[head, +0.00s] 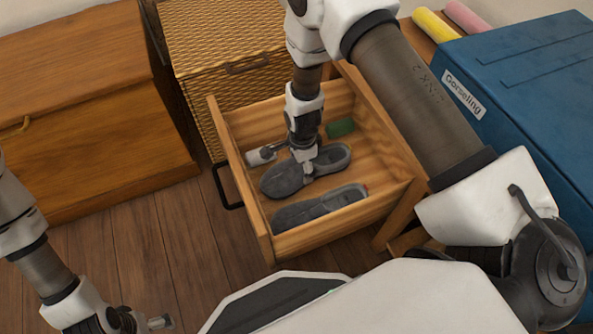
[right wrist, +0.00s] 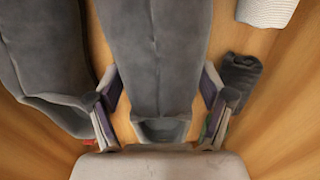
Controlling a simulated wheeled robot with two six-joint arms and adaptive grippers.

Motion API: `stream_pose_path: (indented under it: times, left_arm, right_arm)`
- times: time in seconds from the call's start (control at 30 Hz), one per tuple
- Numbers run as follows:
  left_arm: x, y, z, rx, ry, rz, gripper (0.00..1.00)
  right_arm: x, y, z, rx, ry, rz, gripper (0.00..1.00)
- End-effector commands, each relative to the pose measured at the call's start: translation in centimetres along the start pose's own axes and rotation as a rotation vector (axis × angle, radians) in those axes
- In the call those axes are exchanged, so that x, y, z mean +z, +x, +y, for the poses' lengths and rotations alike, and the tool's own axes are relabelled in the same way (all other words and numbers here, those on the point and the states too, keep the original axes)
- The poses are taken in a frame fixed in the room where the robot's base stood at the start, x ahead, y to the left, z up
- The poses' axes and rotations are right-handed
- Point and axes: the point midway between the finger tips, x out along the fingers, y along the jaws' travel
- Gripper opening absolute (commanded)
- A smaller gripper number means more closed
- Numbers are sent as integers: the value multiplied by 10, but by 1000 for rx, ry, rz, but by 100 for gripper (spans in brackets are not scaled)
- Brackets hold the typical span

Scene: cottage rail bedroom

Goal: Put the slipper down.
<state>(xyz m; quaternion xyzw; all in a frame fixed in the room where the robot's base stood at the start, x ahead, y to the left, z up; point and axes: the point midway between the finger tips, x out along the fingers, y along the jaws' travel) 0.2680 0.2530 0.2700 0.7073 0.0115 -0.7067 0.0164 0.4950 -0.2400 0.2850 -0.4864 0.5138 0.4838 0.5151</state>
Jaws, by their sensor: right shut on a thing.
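A grey slipper (head: 285,179) is inside the open wooden drawer (head: 262,236) in the head view. My right gripper (head: 303,156) comes down from above and is shut on it. In the right wrist view the slipper (right wrist: 158,60) runs between the two fingers (right wrist: 160,112). I cannot tell whether its sole touches the drawer floor. A second grey slipper (head: 318,207) lies beside it along the drawer's near side, and shows at the left in the right wrist view (right wrist: 45,60). My left gripper (head: 150,322) is at the bottom left, away from the drawer; its opening is unclear.
The drawer also holds a green item (head: 341,128) and a whitish roll (head: 262,155). A wicker-fronted unit (head: 215,45) and a wooden chest (head: 95,110) stand behind and left. A blue box (head: 530,90) is at the right. The floor (head: 150,235) left of the drawer is clear.

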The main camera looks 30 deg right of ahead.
Motion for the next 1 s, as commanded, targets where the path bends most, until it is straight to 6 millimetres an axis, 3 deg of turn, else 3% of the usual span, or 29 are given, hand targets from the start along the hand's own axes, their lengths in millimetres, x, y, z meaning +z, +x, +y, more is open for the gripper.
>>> stream_pose_path:
  times: [0.1,0.17,0.53,0.57,0.6,1.0]
  left_arm:
    - [0,11,0,0,0,0,99]
    - [0,22,0,0,0,0,99]
    - [0,20,0,0,0,0,99]
    - [0,19,0,0,0,0,99]
    - [0,19,0,0,0,0,99]
    - [0,18,0,0,0,0,99]
  right_arm:
    - [17,4,0,-1,-3,1,41]
    - [16,16,0,0,-1,0,41]
    - [16,16,0,1,-1,0,41]
    - [16,15,0,0,-1,0,87]
    - [16,15,0,0,-1,0,100]
    - [16,11,0,0,-1,0,100]
